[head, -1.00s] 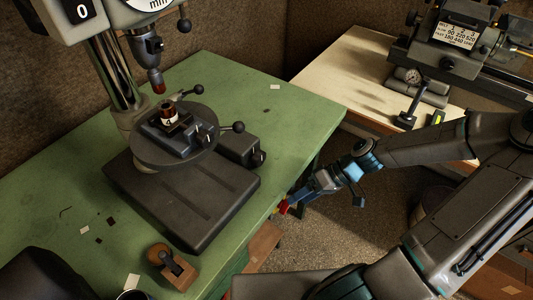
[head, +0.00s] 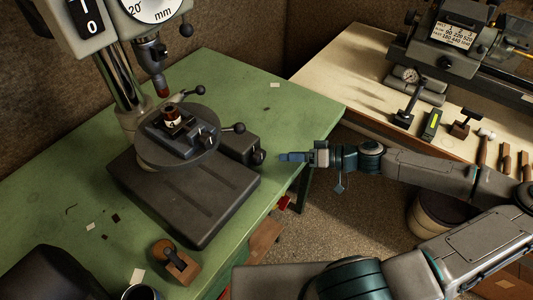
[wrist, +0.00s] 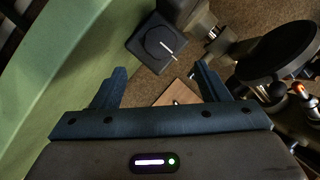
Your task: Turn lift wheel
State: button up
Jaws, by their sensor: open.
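In the head view, the drill press stands on the green bench with a round table (head: 176,138). A dark block (head: 240,148) sits at its base's right side and has a small round black knob (head: 259,157) on its end; whether this is the lift wheel I cannot tell. My gripper (head: 284,157) points left at the bench's right edge, a little right of the knob and apart from it. In the wrist view its blue fingers (wrist: 161,72) are spread, with nothing between them.
Black ball-ended levers (head: 239,127) stick out beside the round table. A pale bench (head: 365,90) with a machine and several tools stands at the right. Floor shows between the benches.

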aim_at(263, 156)
jog(key=p+x, duration=0.1)
jog(key=x, duration=0.7)
jog(key=shift+p, duration=0.3)
